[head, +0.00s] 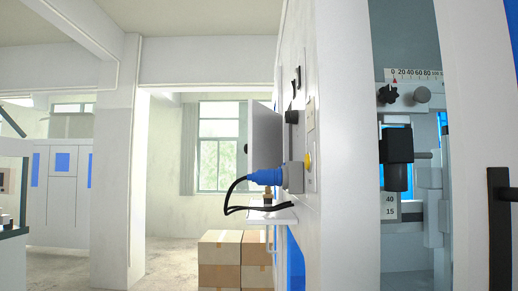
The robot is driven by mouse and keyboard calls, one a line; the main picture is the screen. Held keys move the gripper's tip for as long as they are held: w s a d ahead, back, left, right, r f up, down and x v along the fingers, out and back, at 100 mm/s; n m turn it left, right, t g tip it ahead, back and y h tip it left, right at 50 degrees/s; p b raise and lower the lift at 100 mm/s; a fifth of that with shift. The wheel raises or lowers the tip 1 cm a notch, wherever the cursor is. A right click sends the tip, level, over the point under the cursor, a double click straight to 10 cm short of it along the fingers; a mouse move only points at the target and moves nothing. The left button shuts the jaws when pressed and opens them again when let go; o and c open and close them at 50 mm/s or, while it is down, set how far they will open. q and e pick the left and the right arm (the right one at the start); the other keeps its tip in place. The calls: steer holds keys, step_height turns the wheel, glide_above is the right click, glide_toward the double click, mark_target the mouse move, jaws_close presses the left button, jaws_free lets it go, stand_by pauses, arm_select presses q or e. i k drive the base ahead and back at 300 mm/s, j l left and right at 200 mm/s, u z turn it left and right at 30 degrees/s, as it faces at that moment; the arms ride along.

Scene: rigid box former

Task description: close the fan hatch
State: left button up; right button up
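A grey hatch-like panel (265,135) stands out from the far part of the machine's side wall, seen nearly edge-on. It looks swung open and may be the fan hatch, but I cannot tell for sure. A small dark knob or latch shows at its left edge. Its hinge and the opening behind it are hidden by the machine's side. Neither of my grippers is in view.
The white machine (345,150) fills the right side. A blue plug (266,177) with a looping black cable juts from its wall above a small shelf (270,215). Cardboard boxes (222,260) stand beyond. Open floor lies left of them, past a pillar (117,170).

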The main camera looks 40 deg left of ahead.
mark_target(264, 148)
steer(key=j, duration=1.65)
steer(key=j+z, duration=0.1)
steer(key=j, duration=1.5)
